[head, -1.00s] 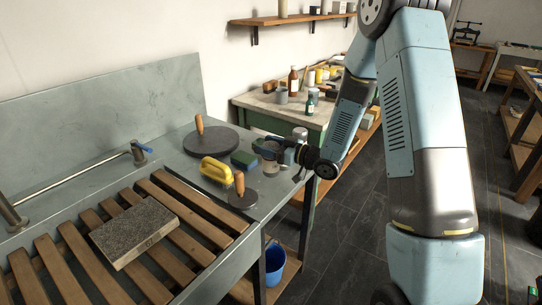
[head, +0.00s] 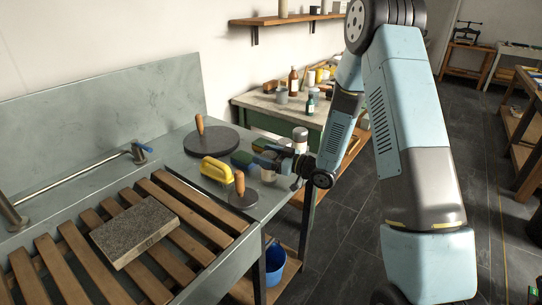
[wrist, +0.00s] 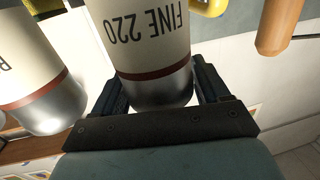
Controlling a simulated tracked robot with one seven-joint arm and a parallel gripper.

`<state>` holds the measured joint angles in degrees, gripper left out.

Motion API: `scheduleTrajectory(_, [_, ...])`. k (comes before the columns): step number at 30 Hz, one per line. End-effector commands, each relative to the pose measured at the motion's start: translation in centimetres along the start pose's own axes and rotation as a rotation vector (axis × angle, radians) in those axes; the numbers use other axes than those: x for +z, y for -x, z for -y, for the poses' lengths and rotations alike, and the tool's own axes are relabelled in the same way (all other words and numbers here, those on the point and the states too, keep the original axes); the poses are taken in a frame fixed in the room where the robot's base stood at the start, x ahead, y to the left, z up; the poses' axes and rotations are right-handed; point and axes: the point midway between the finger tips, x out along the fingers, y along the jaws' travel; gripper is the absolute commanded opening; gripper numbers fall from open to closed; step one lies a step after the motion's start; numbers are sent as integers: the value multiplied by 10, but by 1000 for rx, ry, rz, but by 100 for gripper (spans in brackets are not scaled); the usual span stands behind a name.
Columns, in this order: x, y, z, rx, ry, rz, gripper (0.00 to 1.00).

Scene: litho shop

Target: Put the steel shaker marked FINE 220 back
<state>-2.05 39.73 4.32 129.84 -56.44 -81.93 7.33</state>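The steel shaker marked FINE 220 (wrist: 155,45) fills the middle of the wrist view, with a cream label, a dark red band and a bare steel end. Its lettering appears upside down. My gripper (wrist: 160,88) has one finger on each side of it, close to its wall; whether they press on it I cannot tell. In the head view my gripper (head: 270,157) is low at the right end of the grey sink counter, and it partly hides the shaker. A second, similar shaker (wrist: 35,75) stands beside it in the wrist view, its label mostly cut off.
A stone slab (head: 135,230) lies on the slats. A bench with bottles (head: 262,102) stands behind.

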Motion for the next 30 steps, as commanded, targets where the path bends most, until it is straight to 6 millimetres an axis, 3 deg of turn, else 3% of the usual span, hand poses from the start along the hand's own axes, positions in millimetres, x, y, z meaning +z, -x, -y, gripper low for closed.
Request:
scheduleTrajectory(6, [0,0,0,0,0,0,94])
scheduleTrajectory(16, [-2,4,-1,2,0,0,94])
scheduleTrajectory(20, [-2,21,-1,4,0,0,94])
scheduleTrajectory(30, [-2,85,-2,4,0,0,94])
